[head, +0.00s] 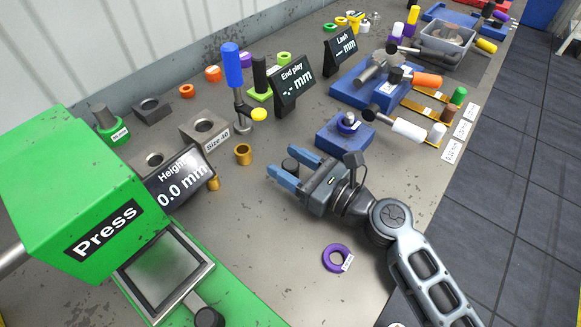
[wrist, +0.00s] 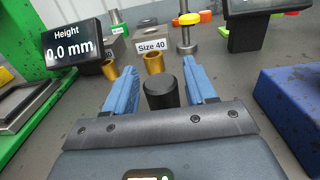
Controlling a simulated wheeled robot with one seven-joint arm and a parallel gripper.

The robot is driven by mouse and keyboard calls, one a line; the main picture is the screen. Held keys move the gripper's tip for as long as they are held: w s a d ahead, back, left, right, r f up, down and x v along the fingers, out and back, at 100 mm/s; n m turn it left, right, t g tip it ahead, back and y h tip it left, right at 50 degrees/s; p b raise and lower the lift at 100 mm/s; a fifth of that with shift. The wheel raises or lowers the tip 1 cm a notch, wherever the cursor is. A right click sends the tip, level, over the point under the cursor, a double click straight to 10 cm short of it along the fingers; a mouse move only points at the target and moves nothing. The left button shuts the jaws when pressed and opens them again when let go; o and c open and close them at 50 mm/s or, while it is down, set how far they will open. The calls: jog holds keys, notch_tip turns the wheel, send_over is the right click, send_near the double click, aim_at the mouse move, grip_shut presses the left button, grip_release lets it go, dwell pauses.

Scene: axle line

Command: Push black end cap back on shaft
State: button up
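A black cylinder (wrist: 160,93) stands upright on the bench. It also shows in the head view (head: 290,165). My gripper (head: 281,161) is open, with one blue finger on each side of the cylinder; in the wrist view gaps show between it and the fingers (wrist: 158,66). I cannot tell whether this cylinder is the end cap. Black end pieces also show on the white-handled part (head: 369,113) and the orange-handled part (head: 394,76) by the blue fixtures. Which of these is the task's cap and shaft is unclear.
A green press (head: 75,195) and height display (head: 180,182) stand left. Brass bushings (head: 243,154) and a grey Size 40 block (head: 204,130) lie beyond my gripper. A blue fixture (head: 345,135) is close by on the right. A purple ring (head: 336,258) lies nearer on bare bench.

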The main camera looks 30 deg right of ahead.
jog(key=c, duration=0.8)
jog(key=shift+r, duration=0.15)
jog(key=shift+c, duration=0.2)
